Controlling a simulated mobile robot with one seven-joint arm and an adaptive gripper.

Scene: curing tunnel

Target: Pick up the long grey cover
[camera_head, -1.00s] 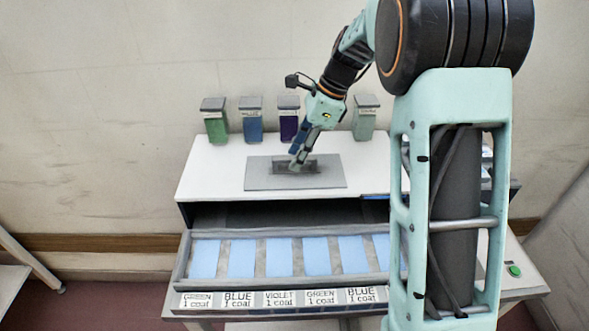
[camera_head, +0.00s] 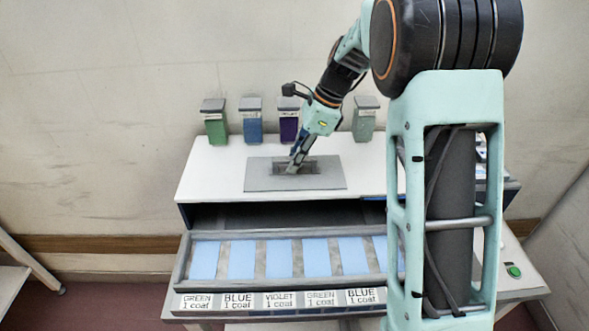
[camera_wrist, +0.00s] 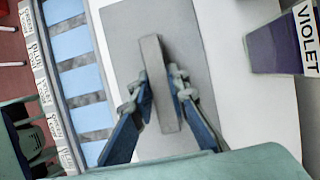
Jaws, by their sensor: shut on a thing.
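The long grey cover (camera_wrist: 152,52) is a narrow grey bar that stands out from a flat grey plate (camera_wrist: 125,30) in the wrist view. In the head view the cover (camera_head: 309,167) shows small and dark on the plate (camera_head: 258,182), on top of the white machine. My gripper (camera_head: 293,169) reaches down to it from above. In the wrist view my gripper (camera_wrist: 159,82) has one finger on each long side of the cover, shut on it near its middle. I see no clear gap between the cover and the plate.
Green (camera_head: 215,124), blue (camera_head: 251,122), violet (camera_head: 289,121) and pale green (camera_head: 364,121) containers stand behind the plate. A tray (camera_head: 180,262) of light blue panels sits in front, above coat labels (camera_head: 280,299). A green button (camera_head: 514,271) is at right.

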